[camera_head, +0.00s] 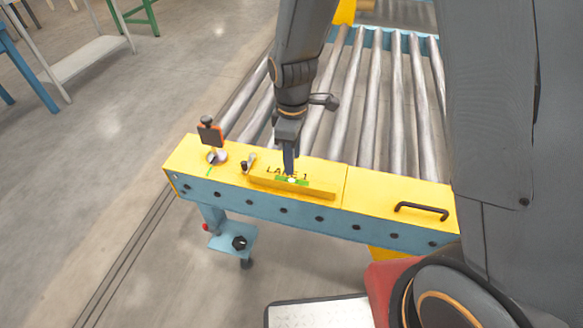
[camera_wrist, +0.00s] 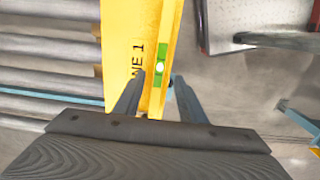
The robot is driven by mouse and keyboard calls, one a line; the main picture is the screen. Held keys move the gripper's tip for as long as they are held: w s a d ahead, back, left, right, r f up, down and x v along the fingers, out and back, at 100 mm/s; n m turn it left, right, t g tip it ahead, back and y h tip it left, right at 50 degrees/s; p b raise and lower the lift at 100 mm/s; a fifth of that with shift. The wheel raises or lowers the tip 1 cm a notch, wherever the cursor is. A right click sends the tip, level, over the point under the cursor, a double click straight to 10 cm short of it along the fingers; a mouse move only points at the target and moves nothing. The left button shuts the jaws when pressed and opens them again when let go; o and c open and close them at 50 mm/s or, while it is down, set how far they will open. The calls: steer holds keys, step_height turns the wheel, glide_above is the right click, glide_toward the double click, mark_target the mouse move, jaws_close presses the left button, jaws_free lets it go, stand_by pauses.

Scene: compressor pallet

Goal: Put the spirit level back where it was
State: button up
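The spirit level (camera_head: 318,190) is a yellow bar with a green vial. It lies along the front of the conveyor's yellow end rail (camera_head: 372,187), partly covering the LANE 1 lettering. My gripper (camera_head: 290,174) points down over the middle of the level, at the vial. In the wrist view, the level (camera_wrist: 171,22) runs between the two fingertips of my gripper (camera_wrist: 158,76), one on each side. Clear lift above the rail does not show.
An orange-and-black device (camera_head: 210,134) stands on the rail at the left, with a small dark-ended cylinder (camera_head: 248,162) between it and the level. A black handle (camera_head: 422,210) rises from the rail at the right. Metal rollers (camera_head: 372,95) lie behind.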

steer(key=s+d+r+m, duration=1.4)
steer(key=d+r+m, duration=0.1)
steer(key=d, duration=0.3)
steer(key=shift+s+r, duration=0.15)
steer(key=shift+r, duration=0.05)
steer(key=a+r+n+p, duration=0.1)
steer(key=a+r+p, duration=0.2)
steer(key=p, duration=0.6)
step_height(320, 180, up, 2)
steer(key=shift+s+a+r, duration=0.1)
steer(key=shift+s+a, duration=0.1)
steer(key=shift+s, duration=0.25)
